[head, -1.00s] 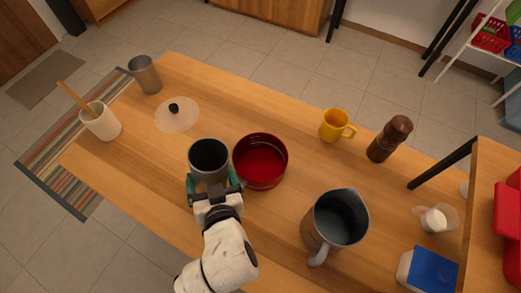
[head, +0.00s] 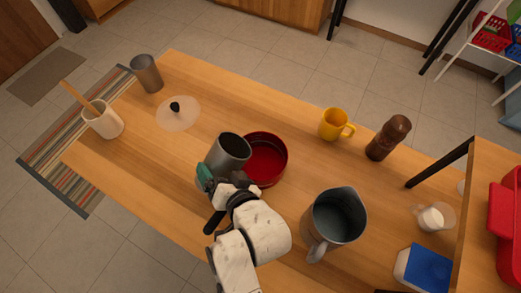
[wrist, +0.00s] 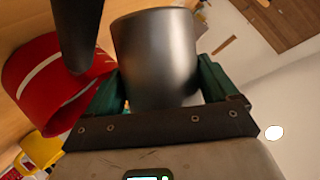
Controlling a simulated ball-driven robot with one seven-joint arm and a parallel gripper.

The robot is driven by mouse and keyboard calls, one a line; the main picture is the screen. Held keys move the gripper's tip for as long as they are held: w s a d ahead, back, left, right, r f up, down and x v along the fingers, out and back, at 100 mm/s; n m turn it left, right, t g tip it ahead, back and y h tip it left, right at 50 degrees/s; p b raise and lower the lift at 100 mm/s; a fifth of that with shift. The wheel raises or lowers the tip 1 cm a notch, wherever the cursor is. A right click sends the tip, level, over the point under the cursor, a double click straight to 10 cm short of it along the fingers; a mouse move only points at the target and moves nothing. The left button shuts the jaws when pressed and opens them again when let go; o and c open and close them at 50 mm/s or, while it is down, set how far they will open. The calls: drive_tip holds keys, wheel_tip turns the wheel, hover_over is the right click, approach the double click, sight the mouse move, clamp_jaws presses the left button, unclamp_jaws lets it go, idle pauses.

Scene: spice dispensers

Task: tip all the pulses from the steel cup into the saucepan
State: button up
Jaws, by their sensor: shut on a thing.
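My gripper (head: 224,172) is shut on the steel cup (head: 230,148), its green-padded fingers on either side. The cup is raised beside the red saucepan (head: 272,160) and tilts toward it, its rim close to the pan's left edge. The inside of the cup looks dark, and I cannot see pulses in it. The visible part of the pan's floor is plain red. In the wrist view the cup (wrist: 155,60) stands between the fingers, with the saucepan (wrist: 45,75) at the left. A dark bar, apparently the pan's handle (wrist: 78,35), crosses the upper left.
A large grey pitcher (head: 335,215) stands right of the pan. A yellow mug (head: 333,125) and a brown mill (head: 388,138) stand behind. A translucent lid (head: 178,114), a second metal cup (head: 146,73) and a white crock (head: 104,121) are at the left. The left front table is clear.

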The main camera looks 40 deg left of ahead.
sight(240, 164)
drive_tip(key=shift+r+m+g+p, duration=0.3)
drive_tip(key=shift+r+m+g, duration=0.2)
drive_tip(key=shift+r, duration=0.3)
drive_tip(key=shift+f, duration=0.15)
drive_tip(key=shift+s+m+g+y+b, duration=0.1)
drive_tip(key=shift+m+g+y+b, duration=0.45)
drive_tip(key=shift+m+b, duration=0.3)
drive_tip(key=shift+m+g+b, duration=0.55)
drive_tip(key=shift+m+g, duration=0.1)
drive_tip(key=shift+m, duration=0.1)
drive_tip(key=shift+w+y, duration=0.25)
drive_tip(key=shift+w, duration=0.05)
drive_tip(key=shift+w+d+r+m+g+p, duration=0.25)
drive_tip(key=shift+w+r+m+g+p, duration=0.15)
drive_tip(key=shift+w+r+m+p, duration=0.25)
drive_tip(key=shift+w+d+r+m+g+y+p, duration=0.1)
drive_tip(key=shift+w+r+m+g+y+p, duration=0.25)
drive_tip(key=shift+r+m+p, duration=0.35)
drive_tip(key=shift+w+d+r+m+g+y+p, duration=0.1)
drive_tip(key=shift+w+r+m+g+y+p, duration=0.2)
drive_tip(key=shift+r+m+p, duration=0.35)
idle(0.6)
drive_tip(key=shift+w+d+r+m+g+y+p, duration=0.25)
drive_tip(key=shift+w+r+m+g+y+p, duration=0.2)
drive_tip(key=shift+w+r+m+y+p, duration=0.5)
idle(1.6)
